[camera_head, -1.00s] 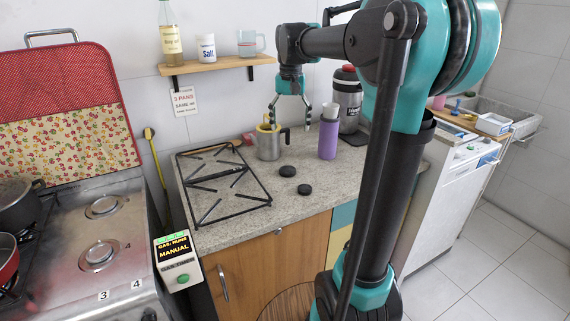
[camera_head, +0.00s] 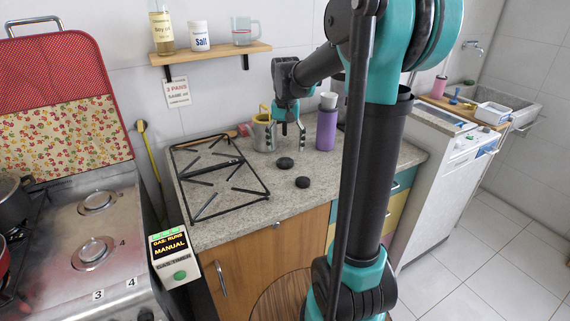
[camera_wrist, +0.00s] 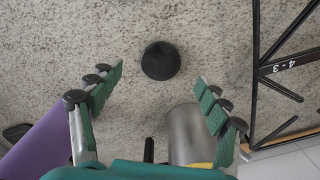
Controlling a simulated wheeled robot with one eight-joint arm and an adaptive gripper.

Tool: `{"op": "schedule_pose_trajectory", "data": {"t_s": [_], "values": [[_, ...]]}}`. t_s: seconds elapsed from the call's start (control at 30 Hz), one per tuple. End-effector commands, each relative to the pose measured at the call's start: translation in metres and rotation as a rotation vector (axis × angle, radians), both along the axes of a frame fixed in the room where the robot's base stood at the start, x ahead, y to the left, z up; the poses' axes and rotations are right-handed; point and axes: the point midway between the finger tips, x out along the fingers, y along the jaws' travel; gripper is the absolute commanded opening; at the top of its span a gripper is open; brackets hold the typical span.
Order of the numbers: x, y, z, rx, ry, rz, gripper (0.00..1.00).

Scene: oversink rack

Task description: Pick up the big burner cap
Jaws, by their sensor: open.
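Two black round burner caps lie on the stone counter. The farther one (camera_head: 285,163) looks slightly larger than the nearer one (camera_head: 303,182). My gripper (camera_head: 288,146) is open and empty, pointing down just above and behind the farther cap. In the wrist view one cap (camera_wrist: 161,60) lies ahead of my gripper (camera_wrist: 160,80), roughly centred between the spread fingers and not touched by them.
A metal mug (camera_head: 264,136) stands close by my gripper on the left, and a purple bottle (camera_head: 326,130) close on the right. A black pan grate (camera_head: 218,177) lies left of the caps. The counter in front of the caps is clear.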

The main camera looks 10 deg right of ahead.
Motion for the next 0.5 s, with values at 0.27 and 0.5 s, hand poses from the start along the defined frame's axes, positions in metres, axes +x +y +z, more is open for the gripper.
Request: {"op": "schedule_pose_trajectory", "data": {"t_s": [0.27, 0.5], "values": [[0.005, 0.001, -0.031, 0.000, 0.000, 0.000, 0.77], [0.004, 0.001, -0.052, 0.000, 0.000, 0.000, 0.77]]}}
